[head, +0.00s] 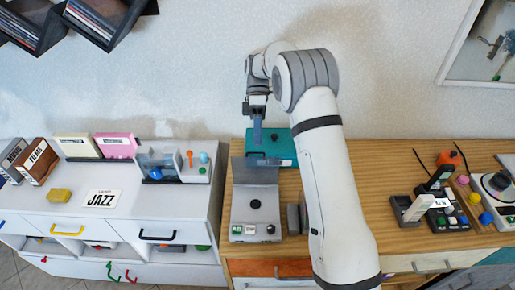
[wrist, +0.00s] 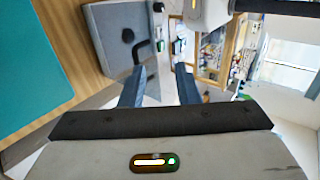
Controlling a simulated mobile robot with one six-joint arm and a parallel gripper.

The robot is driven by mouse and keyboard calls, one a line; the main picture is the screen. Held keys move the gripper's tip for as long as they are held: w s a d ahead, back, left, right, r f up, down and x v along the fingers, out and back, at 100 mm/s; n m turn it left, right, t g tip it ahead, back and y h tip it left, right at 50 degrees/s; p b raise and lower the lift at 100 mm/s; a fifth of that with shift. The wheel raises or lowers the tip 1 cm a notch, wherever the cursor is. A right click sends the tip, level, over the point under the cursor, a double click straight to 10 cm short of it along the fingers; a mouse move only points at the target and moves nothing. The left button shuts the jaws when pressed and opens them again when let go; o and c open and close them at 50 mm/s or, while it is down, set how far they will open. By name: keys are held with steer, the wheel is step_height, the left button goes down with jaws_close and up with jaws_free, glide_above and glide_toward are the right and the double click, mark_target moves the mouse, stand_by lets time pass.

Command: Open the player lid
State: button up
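The player (head: 243,218) is a grey box on the wooden counter, with a black round spindle and small buttons at its front. Its lid (head: 255,172) is a see-through grey panel that appears raised, standing up along the back edge. My gripper (head: 257,138) points down behind and above the lid, in front of a teal box (head: 284,148). A grey surface with a dark round spot (wrist: 110,36), likely the player, shows beyond the left finger.
Grey blocks (head: 293,219) stand just right of the player. A white cabinet (head: 60,212) with cases and a clear-fronted box (head: 180,165) is at left. Dark devices with buttons (head: 440,215) stand at right. Bare counter (head: 375,180) lies right of my arm.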

steer(key=shift+w+a+r+b, duration=0.15)
steer(key=shift+r+b, duration=0.15)
steer(key=shift+r, duration=1.75)
steer(key=s+d+r+m+t, duration=0.7)
steer(key=s+d+r+m, duration=0.15)
steer(key=s, duration=0.35)
steer(key=s+d+f+m+t, duration=0.1)
steer(key=s+d+m+t, duration=0.2)
steer(key=s, duration=0.3)
steer(key=s+d+f+m+t, duration=0.2)
steer(key=s+d+m+t, duration=0.1)
steer(key=s+m, duration=0.3)
steer(key=shift+s+d, duration=0.35)
steer(key=shift+s, duration=0.05)
steer(key=shift+f+m, duration=0.1)
steer(key=shift+m, duration=0.15)
